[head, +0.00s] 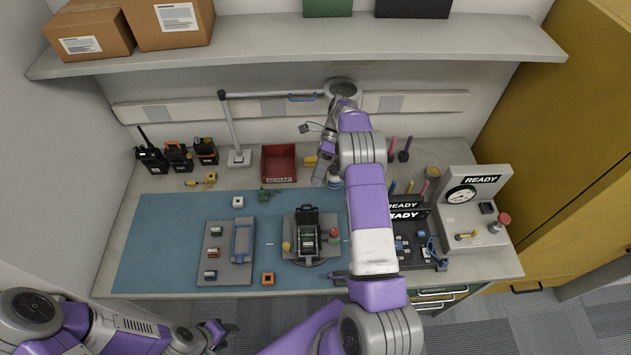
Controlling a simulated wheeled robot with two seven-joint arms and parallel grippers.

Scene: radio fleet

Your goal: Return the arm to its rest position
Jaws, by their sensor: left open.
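My left arm is low at the left, off the front of the bench. Its gripper (222,332) is open and empty above the floor. My right arm reaches up over the bench from the bottom middle, bent at the elbow. Its wrist is near the back of the bench, and its gripper (328,178) points down behind the blue mat (160,240). The fingers are small and partly hidden by my arm, so I cannot tell whether they hold anything.
A radio in a holder (306,238) stands on the mat beside a grey tray (212,268). A red bin (279,163), a lamp (232,130) and several radios (152,156) stand at the back. A gauge stand (478,205) is at right. A shelf (290,45) hangs above.

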